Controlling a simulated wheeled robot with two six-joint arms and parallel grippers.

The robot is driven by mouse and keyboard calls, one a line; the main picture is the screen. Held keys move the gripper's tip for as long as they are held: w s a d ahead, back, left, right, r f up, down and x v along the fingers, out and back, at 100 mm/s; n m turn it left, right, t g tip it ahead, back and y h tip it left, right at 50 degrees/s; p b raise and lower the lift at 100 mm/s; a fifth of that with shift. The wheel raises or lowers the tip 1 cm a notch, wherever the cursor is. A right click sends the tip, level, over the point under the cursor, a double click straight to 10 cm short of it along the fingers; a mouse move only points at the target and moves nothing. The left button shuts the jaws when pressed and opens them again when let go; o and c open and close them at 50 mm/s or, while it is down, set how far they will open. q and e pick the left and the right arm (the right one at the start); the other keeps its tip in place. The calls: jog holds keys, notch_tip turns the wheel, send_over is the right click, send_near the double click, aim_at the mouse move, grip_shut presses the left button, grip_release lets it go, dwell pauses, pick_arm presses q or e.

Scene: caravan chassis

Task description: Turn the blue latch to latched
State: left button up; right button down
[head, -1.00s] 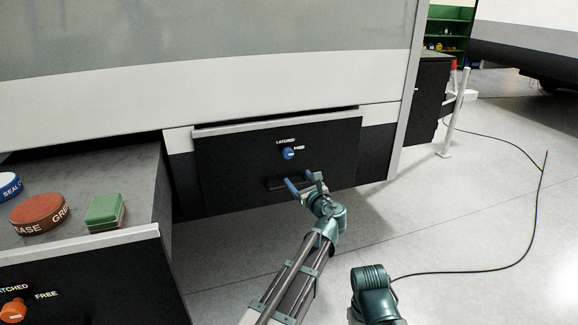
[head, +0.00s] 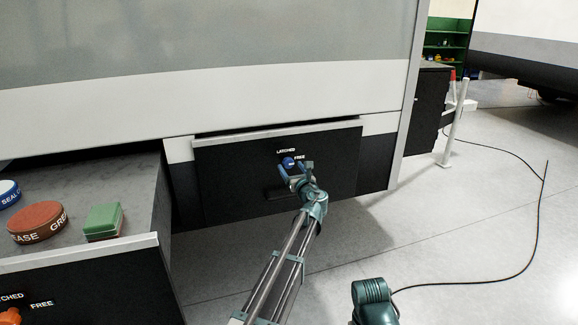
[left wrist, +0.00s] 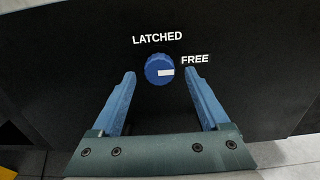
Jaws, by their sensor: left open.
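The blue latch (head: 288,162) is a round knob on the black drawer front (head: 230,180) under the white caravan wall. In the left wrist view the blue latch (left wrist: 159,69) has a white mark pointing right, toward the word FREE; the word LATCHED is above it. My left gripper (head: 294,172) is just in front of and slightly below the knob. In the left wrist view my left gripper (left wrist: 159,75) is open, with one blue finger on each side of the knob, apart from it. A teal part of my other arm shows at the bottom; its gripper is out of view.
A pulled-out drawer (head: 80,252) at left holds a brown grease tin (head: 38,222), a green block (head: 104,221) and a blue-white tin (head: 8,193). An orange latch (head: 10,316) is on its front. A white post (head: 456,122) and a black cable (head: 541,200) are at right.

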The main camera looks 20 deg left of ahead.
pick_arm(q)
jog(key=shift+x, duration=1.45)
grip_shut()
